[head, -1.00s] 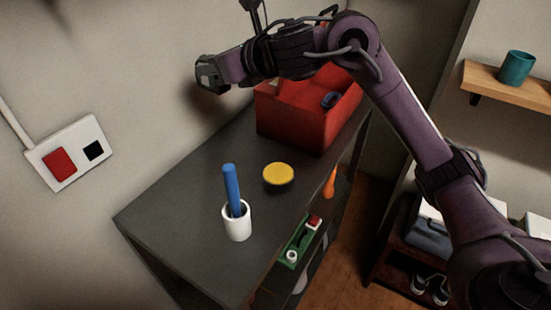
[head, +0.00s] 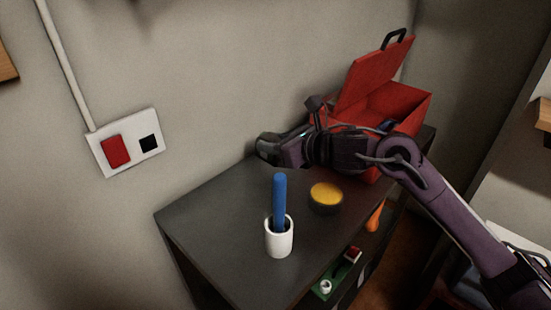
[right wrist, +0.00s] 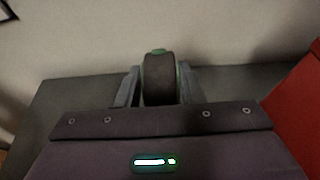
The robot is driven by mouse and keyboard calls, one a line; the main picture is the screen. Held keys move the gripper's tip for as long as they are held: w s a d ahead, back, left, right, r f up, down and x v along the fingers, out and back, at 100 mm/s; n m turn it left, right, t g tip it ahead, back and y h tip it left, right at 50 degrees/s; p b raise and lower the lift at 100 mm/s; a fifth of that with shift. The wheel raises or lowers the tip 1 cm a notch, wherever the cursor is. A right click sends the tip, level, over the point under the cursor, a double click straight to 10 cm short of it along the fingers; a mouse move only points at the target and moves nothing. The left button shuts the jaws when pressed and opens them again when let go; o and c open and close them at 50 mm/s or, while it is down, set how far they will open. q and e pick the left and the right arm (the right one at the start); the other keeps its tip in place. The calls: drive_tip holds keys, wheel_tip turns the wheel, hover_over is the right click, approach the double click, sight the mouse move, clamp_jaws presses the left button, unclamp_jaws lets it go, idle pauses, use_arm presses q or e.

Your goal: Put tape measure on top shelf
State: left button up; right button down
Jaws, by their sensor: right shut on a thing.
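In the head view the tape measure is not clearly distinguishable. My left gripper is not in view.
A white cup (head: 279,240) with a blue stick (head: 280,200) and a yellow-topped round tin (head: 326,196) stand on the top. An open red toolbox (head: 408,103) is behind my right arm. A lower shelf holds a green level (head: 330,287). The top's left part is clear.

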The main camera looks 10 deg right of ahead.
drive_tip(key=shift+f, duration=2.05)
drive_tip(key=shift+f, duration=0.15)
drive_tip(key=c, duration=0.9)
unclamp_jaws()
drive_tip(key=shift+c, duration=0.2)
